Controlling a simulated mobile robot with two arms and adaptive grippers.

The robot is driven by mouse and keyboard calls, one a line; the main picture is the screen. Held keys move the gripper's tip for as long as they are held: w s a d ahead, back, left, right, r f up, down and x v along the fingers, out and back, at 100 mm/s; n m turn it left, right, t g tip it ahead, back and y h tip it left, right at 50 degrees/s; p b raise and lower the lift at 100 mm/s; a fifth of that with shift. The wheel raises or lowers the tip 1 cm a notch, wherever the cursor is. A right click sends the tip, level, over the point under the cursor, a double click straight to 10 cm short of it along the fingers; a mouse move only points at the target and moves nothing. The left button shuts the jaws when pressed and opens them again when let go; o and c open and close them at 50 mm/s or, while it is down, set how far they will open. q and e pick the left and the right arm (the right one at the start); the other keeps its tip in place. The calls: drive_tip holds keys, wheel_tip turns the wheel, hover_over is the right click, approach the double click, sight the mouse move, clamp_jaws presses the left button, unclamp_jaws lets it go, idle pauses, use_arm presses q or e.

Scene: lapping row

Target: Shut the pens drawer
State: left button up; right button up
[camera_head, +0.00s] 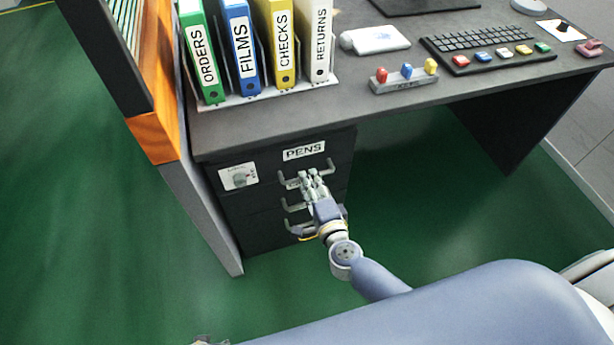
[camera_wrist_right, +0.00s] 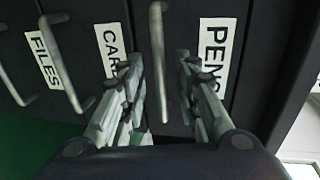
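The pens drawer is the top drawer of the dark unit under the desk, with a white PENS label (camera_head: 303,151) on its front. It looks about flush in the head view, but I cannot tell whether a small gap remains. My right gripper (camera_head: 310,178) is in front of the unit. In the right wrist view the gripper (camera_wrist_right: 157,75) is open, and the grey pens handle (camera_wrist_right: 157,50) shows between its fingers. The PENS label (camera_wrist_right: 214,55) is right of it. Small grey tips at the head view's bottom edge (camera_head: 208,341) may be my left gripper; they are mostly cut off.
CARDS (camera_wrist_right: 112,50) and FILES (camera_wrist_right: 42,58) drawers sit below the pens drawer, with protruding handles. A white plate with a knob (camera_head: 238,177) is on the unit's front. The desk top (camera_head: 260,118) holds binders, a keyboard (camera_head: 480,42) and a block rack (camera_head: 404,83). Green floor is clear.

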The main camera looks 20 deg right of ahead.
drive_tip(key=v, duration=0.8)
drive_tip(key=shift+s, duration=0.2)
